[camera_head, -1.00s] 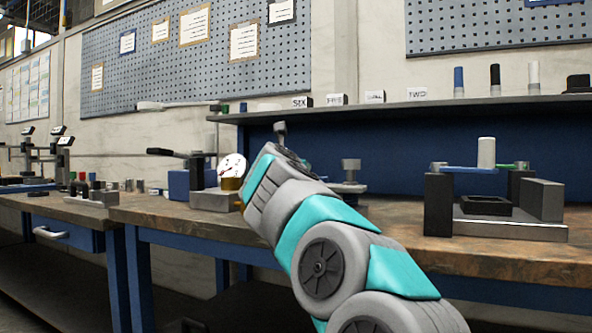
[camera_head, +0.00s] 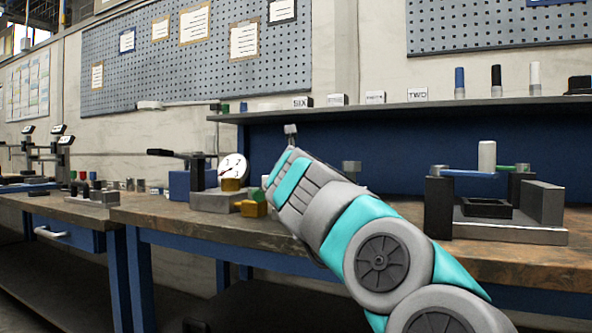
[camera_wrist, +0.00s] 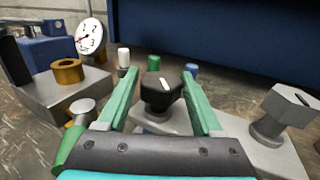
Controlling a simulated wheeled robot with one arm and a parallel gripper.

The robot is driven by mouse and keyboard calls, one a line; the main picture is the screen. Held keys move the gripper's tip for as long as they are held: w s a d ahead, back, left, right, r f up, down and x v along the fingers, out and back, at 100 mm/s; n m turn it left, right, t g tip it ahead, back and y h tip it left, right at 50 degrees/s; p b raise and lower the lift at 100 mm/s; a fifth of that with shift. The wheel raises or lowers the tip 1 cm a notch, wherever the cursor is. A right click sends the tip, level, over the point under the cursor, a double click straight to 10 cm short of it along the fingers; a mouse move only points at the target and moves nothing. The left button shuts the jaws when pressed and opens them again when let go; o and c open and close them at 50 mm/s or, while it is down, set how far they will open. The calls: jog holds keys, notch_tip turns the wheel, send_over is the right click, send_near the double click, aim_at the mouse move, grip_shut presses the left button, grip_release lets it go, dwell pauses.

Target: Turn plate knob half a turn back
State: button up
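A black faceted knob (camera_wrist: 160,92) with a white mark on top stands on a light grey plate (camera_wrist: 145,120) in the wrist view. In the head view my arm hides the knob and my fingers.
A grey knob (camera_wrist: 290,104) stands close on the right. On the left are a dial gauge (camera_wrist: 89,37), a brass ring (camera_wrist: 68,72) on a grey block, and a green-handled piece (camera_wrist: 72,140). White, green and blue pegs stand behind. A blue panel (camera_wrist: 220,40) closes the back.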

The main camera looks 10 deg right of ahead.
jog(key=shift+o, duration=1.1)
jog(key=shift+s, duration=0.1)
jog(key=b+v, duration=0.1)
jog(key=v, duration=0.6)
jog(key=shift+s, duration=0.35)
jog(key=shift+w, duration=0.1)
